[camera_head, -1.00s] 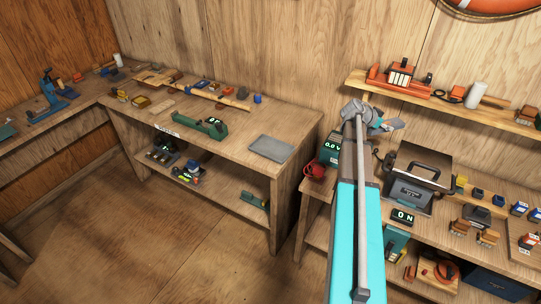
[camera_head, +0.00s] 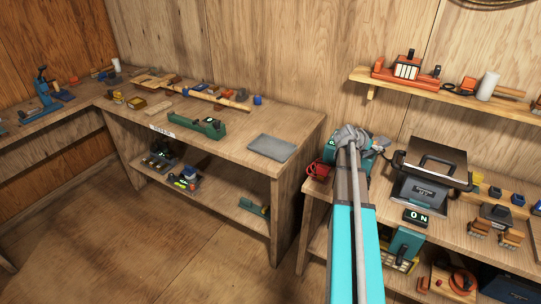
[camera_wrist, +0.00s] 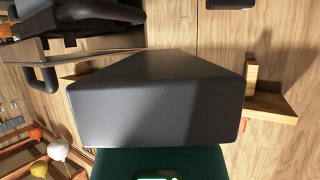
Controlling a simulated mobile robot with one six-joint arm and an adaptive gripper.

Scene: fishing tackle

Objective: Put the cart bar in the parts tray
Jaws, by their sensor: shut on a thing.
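My gripper (camera_head: 376,147) is at the end of the raised arm in the head view, above the right bench, left of the silver and black case (camera_head: 432,170). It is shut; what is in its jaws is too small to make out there. In the wrist view a dark grey block (camera_wrist: 160,108) fills the middle, close to the camera; it may be the held cart bar, but its far end is hidden. A flat grey tray-like panel (camera_head: 272,147) lies on the left bench, apart from my gripper. I cannot tell for certain that it is the parts tray.
A green device with a lit display (camera_head: 330,144) and a red coiled thing (camera_head: 318,171) are beside my gripper. A longer green device (camera_head: 197,126) stands on the left bench. A wall shelf (camera_head: 450,98) holds tackle. A gap separates the benches.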

